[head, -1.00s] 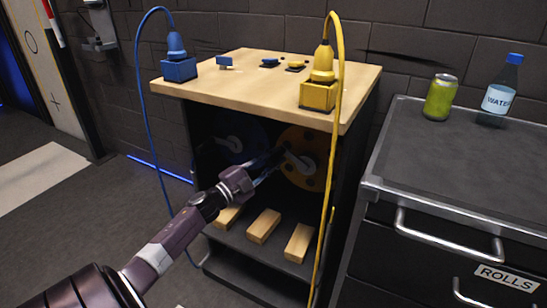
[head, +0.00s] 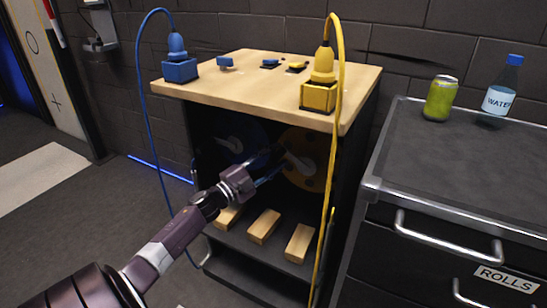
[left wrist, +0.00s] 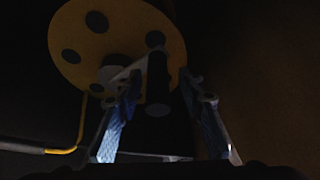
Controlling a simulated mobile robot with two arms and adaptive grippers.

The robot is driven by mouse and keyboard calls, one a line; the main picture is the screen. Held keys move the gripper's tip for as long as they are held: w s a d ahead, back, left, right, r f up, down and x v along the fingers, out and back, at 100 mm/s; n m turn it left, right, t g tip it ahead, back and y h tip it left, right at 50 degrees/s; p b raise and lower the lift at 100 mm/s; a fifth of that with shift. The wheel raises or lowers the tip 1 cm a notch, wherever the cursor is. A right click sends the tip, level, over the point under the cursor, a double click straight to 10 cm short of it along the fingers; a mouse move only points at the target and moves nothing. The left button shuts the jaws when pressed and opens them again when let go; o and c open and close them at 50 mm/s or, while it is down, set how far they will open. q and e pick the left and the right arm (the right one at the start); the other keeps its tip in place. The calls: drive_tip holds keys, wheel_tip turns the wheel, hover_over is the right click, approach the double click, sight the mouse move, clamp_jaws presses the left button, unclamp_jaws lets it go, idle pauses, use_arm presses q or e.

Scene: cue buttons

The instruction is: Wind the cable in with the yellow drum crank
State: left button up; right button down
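The yellow drum (head: 318,150) with dark round holes is in the right of the open cabinet under the wooden top. Its crank has a pale arm (head: 298,164) and, in the left wrist view, a dark handle (left wrist: 157,85) pointing towards the camera. My left gripper (head: 270,167) is in front of the drum. In the left wrist view its blue-grey fingers (left wrist: 165,90) are apart, one on each side of the handle, with gaps showing. The yellow cable (head: 332,180) hangs from the yellow plug (head: 323,65) on its yellow box (head: 318,96). My right gripper is not in view.
A blue drum (head: 232,145) with its crank is left of the yellow one. Several wooden blocks (head: 264,226) lie on the shelf below. Blue and yellow buttons are on the wooden top (head: 250,90). A dark drawer cabinet (head: 450,170) stands close on the right.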

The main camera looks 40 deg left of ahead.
use_arm(q)
drive_tip(key=v, duration=1.2)
idle(0.4)
